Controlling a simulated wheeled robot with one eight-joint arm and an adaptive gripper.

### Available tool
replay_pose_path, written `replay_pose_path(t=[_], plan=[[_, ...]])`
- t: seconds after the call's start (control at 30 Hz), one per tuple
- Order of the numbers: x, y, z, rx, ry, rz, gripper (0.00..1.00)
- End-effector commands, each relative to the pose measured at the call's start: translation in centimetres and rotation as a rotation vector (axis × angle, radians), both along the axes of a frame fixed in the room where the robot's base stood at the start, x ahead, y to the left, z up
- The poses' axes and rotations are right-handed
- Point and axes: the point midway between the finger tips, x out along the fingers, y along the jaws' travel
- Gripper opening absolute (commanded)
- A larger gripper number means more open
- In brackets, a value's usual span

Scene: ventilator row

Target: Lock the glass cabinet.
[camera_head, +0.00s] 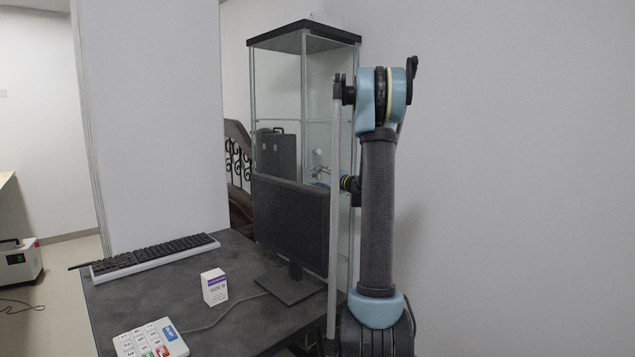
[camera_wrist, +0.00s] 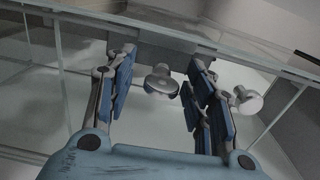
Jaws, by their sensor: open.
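The glass cabinet (camera_head: 276,85) stands upright behind the desk, with clear panes and a dark top. In the wrist view, its glass (camera_wrist: 80,85) lies in front of my gripper. My gripper (camera_wrist: 160,75) is open, its blue-padded fingers spread. A round silver knob-like fitting (camera_wrist: 161,83) shows between the fingers, with visible gaps to both. A second round silver piece (camera_wrist: 246,101) shows beyond the right finger; I cannot tell whether it is a reflection. In the head view, my arm hides part of the cabinet's right side, and the gripper is hard to make out there.
The dark desk (camera_head: 235,320) holds a monitor (camera_head: 290,222) in front of the cabinet's lower part, a keyboard (camera_head: 155,257), a small white box (camera_head: 214,287) and a white keypad (camera_head: 150,340). A plain wall (camera_head: 520,150) fills the right side.

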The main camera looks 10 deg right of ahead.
Motion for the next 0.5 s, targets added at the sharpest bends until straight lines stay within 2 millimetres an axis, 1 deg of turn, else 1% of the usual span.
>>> replay_pose_path(t=[0.13, 0.23, 0.37, 0.5], plan=[[-0.2, -0.3, 0.0, 0.001, 0.000, -0.002, 0.48], [-0.9, -0.9, 0.0, 0.001, 0.000, -0.003, 0.48], [-2.6, -2.1, 0.0, 0.001, 0.001, -0.005, 0.48], [-4.9, -3.8, 0.0, 0.001, 0.001, -0.004, 0.48]])
